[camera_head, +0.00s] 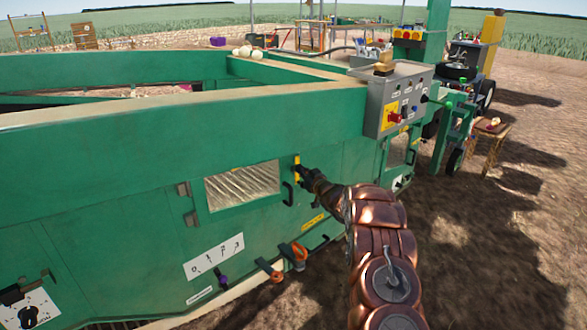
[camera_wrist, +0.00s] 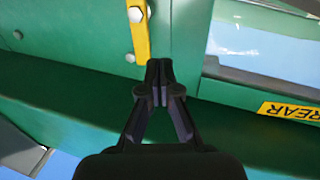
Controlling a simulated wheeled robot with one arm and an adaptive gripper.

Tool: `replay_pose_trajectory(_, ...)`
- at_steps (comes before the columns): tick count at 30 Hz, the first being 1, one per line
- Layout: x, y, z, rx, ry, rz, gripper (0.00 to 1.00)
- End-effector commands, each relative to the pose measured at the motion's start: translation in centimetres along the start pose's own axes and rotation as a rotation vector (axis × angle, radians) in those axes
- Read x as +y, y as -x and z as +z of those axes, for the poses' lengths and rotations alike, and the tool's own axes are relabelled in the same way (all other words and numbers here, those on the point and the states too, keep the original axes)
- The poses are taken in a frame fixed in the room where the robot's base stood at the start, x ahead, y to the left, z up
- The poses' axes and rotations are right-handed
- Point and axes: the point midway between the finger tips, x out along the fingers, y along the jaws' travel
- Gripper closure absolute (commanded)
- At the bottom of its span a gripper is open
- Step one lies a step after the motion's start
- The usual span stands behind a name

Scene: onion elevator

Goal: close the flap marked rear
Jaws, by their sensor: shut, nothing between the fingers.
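A green flap with a clear window (camera_head: 242,187) is on the side of the green machine, with hinges at its left and a black handle (camera_head: 288,193) at its right. It looks near flush; I cannot tell whether it is fully shut. A yellow latch bar (camera_head: 297,168) stands upright by its right edge and also shows in the wrist view (camera_wrist: 138,30). My gripper (camera_wrist: 159,68) is shut and empty, its tips just below and right of the bar; contact is unclear. The yellow REAR label (camera_wrist: 290,112) lies right of my gripper, below a window (camera_wrist: 265,42).
A grey control box (camera_head: 398,98) with a red button sticks out above and right of my arm. Orange clamps (camera_head: 298,252) and a purple knob (camera_head: 222,281) project low on the machine's side. Bare soil (camera_head: 480,250) lies open to the right.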

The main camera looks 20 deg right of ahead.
Motion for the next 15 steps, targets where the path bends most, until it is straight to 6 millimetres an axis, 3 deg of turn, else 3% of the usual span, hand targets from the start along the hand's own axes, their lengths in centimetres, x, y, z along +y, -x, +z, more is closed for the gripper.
replay_pose_trajectory(15, 1.2, 6.7, 0.2, -0.006, -0.003, -0.003, 1.00)
